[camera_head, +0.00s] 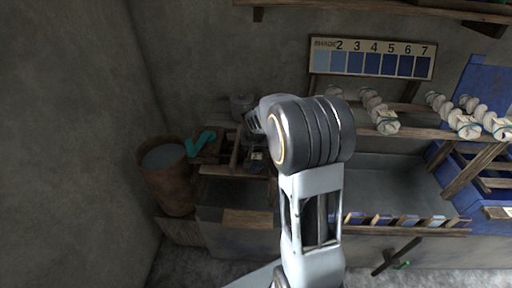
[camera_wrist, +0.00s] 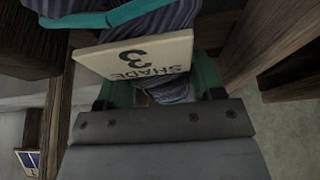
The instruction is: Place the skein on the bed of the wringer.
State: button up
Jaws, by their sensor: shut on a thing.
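In the wrist view, a striped blue-grey skein (camera_wrist: 177,17) with a teal band and a cream tag reading "SHADE 3" (camera_wrist: 135,57) lies between the green-padded fingers of my gripper (camera_wrist: 158,84). The gripper is shut on the skein. In the head view, my own wrist hides the gripper and the skein. What looks like the wringer is a dark wooden frame (camera_head: 234,152) left of my wrist; its bed is partly hidden there. I cannot tell how far the skein is above any surface.
A brown barrel (camera_head: 168,190) and a teal item (camera_head: 201,143) are at left. A grey trough (camera_head: 385,180) with blue sample blocks (camera_head: 383,220) along its front is at right. Pale skeins (camera_head: 380,112) lie on a rail under a shade board (camera_head: 372,59). Dark timbers flank the wrist view.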

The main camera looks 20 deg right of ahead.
jog(key=shift+f, duration=0.1)
jog(key=shift+f+b, duration=0.15)
jog(key=shift+b, duration=0.15)
jog(key=o, duration=1)
